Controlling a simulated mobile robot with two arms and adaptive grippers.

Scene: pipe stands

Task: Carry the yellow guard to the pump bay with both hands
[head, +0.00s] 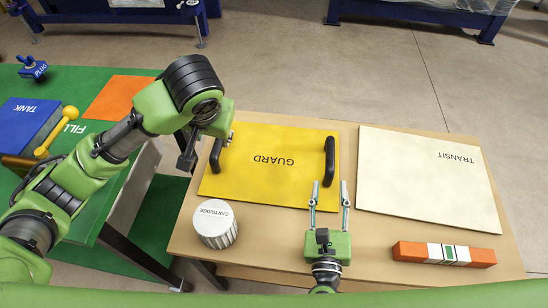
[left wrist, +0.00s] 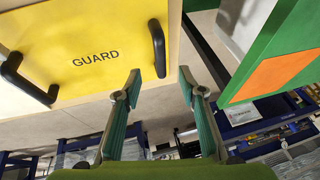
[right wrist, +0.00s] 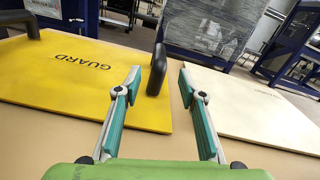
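The yellow guard (head: 265,160) is a flat panel with a black handle at each side, lying on the wooden table. Its right handle (head: 329,158) stands just beyond my right gripper (head: 329,190), which is open and empty. In the right wrist view that handle (right wrist: 157,70) is ahead, between and beyond the fingertips. Its left handle (head: 216,155) is partly hidden by my left arm. My left gripper (left wrist: 157,78) is open and empty; in the left wrist view a handle (left wrist: 157,48) is near its fingertips, and the other handle (left wrist: 28,80) is at the left. The pump bay cannot be identified.
A cream TRANSIT board (head: 425,180) lies right of the guard. A white CARTRIDGE cylinder (head: 215,224) and an orange-and-white bar (head: 443,254) sit near the table's front edge. A green table (head: 95,80) at left holds a blue TANK block (head: 28,122) and an orange patch (head: 117,97).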

